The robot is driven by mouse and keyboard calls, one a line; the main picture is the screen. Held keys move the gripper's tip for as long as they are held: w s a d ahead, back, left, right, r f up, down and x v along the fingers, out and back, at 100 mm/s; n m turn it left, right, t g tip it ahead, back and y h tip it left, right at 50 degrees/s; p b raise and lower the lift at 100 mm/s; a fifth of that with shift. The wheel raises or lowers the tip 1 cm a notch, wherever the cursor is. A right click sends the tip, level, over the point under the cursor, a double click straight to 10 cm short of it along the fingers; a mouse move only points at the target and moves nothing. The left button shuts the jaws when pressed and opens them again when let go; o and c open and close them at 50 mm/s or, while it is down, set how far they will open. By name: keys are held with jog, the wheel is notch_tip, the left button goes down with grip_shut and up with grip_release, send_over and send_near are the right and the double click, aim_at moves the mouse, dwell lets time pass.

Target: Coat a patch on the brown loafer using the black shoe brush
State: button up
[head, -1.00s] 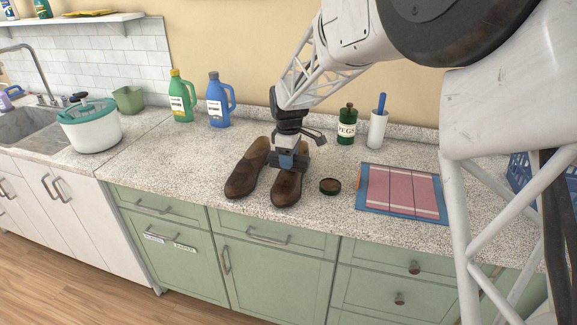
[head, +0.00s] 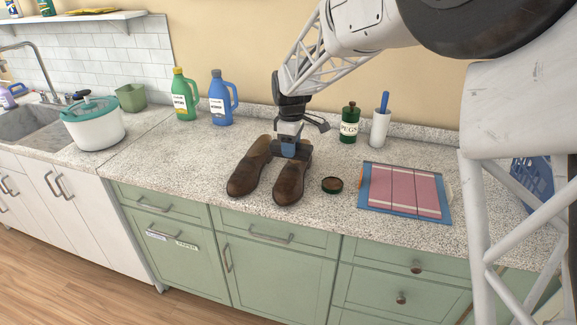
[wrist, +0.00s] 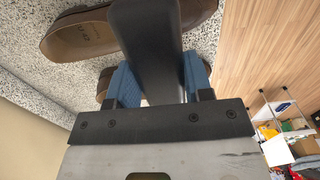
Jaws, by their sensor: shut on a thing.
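Two brown loafers stand side by side on the speckled counter, toes toward the front: the left loafer (head: 246,176) and the right loafer (head: 289,183). My gripper (head: 289,150) is above the heel end of the right loafer. It is shut on the black shoe brush (wrist: 148,45), whose dark body sticks out between the blue fingers in the wrist view. In the head view the brush is a small dark shape at the right loafer's opening; I cannot tell whether it touches the leather. A small open round tin (head: 332,185) with dark contents sits right of the loafers.
A pink and blue folded cloth (head: 405,190) lies at the right. Green (head: 184,97) and blue (head: 221,100) bottles stand at the back left. The counter left of the loafers is clear.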

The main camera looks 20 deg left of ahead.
jog(key=shift+a, duration=0.15)
jog(key=shift+w+a, duration=0.15)
jog(key=shift+a, duration=0.1)
jog(key=shift+f, duration=0.1)
dwell(0.3)
